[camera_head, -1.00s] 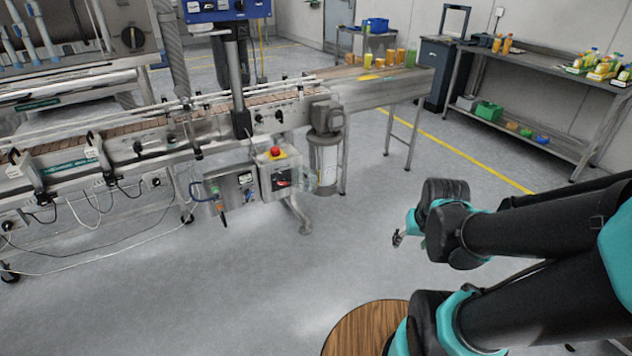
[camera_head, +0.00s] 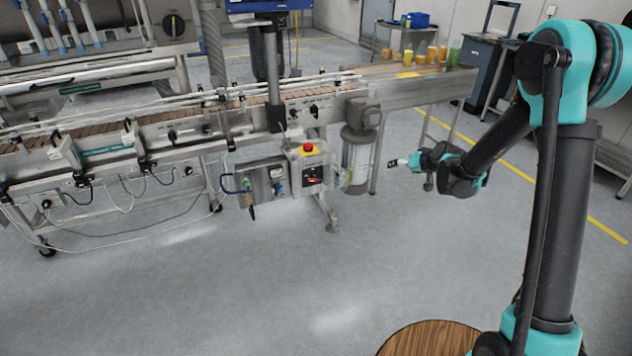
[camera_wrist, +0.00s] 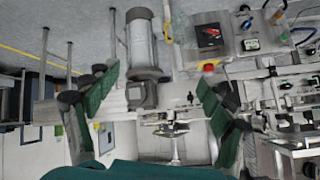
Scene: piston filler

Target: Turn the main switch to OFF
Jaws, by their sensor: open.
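The main switch (camera_head: 313,180) is a red handle on a dark plate, on the front of a grey box with a red emergency stop button (camera_head: 308,148) on a yellow base on top. In the wrist view the scene is upside down, and the switch (camera_wrist: 210,33) is at the upper right. Its handle looks roughly level or slightly tilted; its label is unreadable. My gripper (camera_head: 402,163) is to the right of the box, apart from it. In the wrist view my gripper (camera_wrist: 158,88) has its green-padded fingers spread wide with nothing between them.
A control panel (camera_head: 265,183) with buttons is left of the switch box. A motor cylinder (camera_head: 358,150) stands between the box and my gripper. The conveyor (camera_head: 190,122) runs above. The floor in front is clear. Coloured cups (camera_head: 430,53) stand at the conveyor's far end.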

